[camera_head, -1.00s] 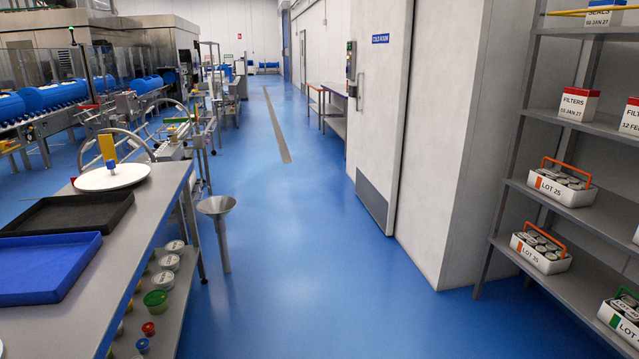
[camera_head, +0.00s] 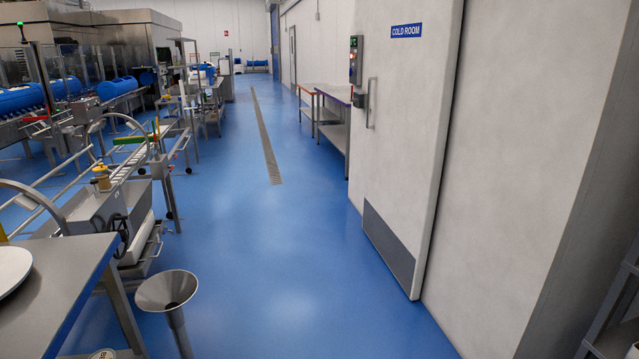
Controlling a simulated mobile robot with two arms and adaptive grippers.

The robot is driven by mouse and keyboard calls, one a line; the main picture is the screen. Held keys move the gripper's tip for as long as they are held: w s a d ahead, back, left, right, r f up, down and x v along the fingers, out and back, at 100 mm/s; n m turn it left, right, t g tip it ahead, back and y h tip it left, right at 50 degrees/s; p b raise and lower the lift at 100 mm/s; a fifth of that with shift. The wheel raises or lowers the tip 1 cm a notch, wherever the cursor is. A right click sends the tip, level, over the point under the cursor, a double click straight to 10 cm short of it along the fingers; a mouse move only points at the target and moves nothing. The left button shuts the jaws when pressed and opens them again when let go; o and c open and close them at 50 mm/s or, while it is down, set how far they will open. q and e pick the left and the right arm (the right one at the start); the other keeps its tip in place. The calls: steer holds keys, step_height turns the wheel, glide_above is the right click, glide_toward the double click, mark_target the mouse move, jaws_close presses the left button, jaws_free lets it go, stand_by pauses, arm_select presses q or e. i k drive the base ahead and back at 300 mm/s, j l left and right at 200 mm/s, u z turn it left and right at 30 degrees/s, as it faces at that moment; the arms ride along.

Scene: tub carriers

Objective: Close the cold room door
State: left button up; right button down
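The cold room door (camera_head: 410,135) is a tall white panel on the right, standing slightly proud of the white wall. It carries a blue COLD ROOM sign (camera_head: 406,31) and a grey kick plate (camera_head: 388,245) at its foot. A vertical metal handle (camera_head: 371,102) sits near its far edge. The doorway is not visible from this angle, so I cannot tell how far the door covers it. Neither of my grippers is in view.
A control box (camera_head: 355,60) is on the wall by the door's far edge. Steel tables (camera_head: 334,130) stand beyond it. A metal funnel stand (camera_head: 167,292) and a workbench (camera_head: 60,290) are at the near left. The blue floor (camera_head: 270,230) between is clear.

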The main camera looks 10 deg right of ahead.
mark_target(415, 45)
steer(key=i, duration=2.2)
